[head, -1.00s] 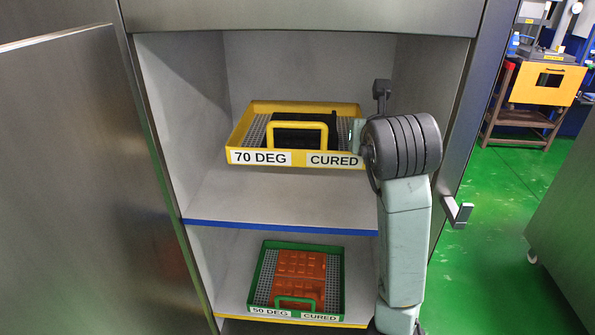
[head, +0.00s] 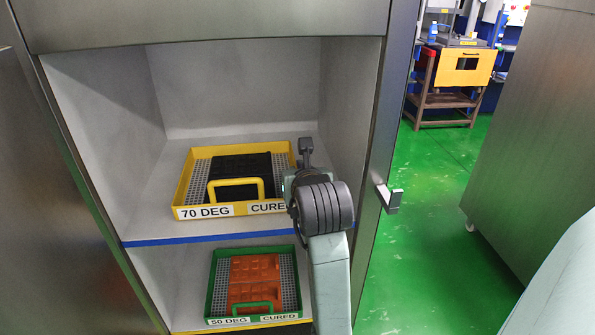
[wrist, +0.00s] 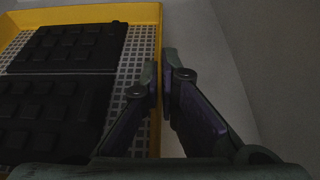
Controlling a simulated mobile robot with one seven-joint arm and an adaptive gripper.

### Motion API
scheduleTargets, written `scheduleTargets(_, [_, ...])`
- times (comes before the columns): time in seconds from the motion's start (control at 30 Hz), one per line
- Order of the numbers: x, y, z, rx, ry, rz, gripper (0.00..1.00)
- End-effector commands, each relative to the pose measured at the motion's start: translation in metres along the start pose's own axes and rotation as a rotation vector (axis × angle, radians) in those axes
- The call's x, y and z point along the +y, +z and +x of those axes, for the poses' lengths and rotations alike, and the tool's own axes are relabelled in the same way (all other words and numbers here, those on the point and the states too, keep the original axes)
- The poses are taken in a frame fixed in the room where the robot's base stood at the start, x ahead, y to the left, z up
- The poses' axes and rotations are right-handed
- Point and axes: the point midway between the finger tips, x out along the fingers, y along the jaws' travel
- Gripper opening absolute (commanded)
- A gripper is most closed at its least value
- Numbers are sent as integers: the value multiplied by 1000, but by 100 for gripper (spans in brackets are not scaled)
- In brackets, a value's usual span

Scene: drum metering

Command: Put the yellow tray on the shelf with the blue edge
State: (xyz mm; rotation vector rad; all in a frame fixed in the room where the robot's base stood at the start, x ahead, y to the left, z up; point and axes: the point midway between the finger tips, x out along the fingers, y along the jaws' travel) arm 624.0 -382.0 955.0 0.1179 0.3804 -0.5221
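The yellow tray (head: 183,187) is level inside the cabinet, low over the shelf with the blue edge (head: 215,238). It looks to rest on the shelf or sit just above it; I cannot tell which. It carries black moulded pieces (head: 240,168) on a grey grid, and its front label reads "70 DEG CURED". My gripper (head: 291,180) is at the tray's right side, its fingertips mostly hidden behind my wrist in the head view. In the wrist view my gripper (wrist: 161,75) is shut on the tray's right wall (wrist: 155,125), one finger on each side.
A green tray (head: 299,292) with orange pieces, labelled "50 DEG CURED", stands on the yellow-edged shelf (head: 250,327) below. The cabinet's right wall (head: 352,110) is close beside my gripper. A latch handle (head: 389,198) projects from the right frame.

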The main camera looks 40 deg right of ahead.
Motion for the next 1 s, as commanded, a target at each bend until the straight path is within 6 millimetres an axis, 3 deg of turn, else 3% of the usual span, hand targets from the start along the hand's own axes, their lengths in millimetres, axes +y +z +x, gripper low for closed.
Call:
scheduleTargets(0.3, [0,-2,1,-5,-1,1,0])
scheduleTargets(0.67, [0,-3,1,0,0,-1,25])
scheduleTargets(1.0, [0,2,-1,-1,0,-1,25])
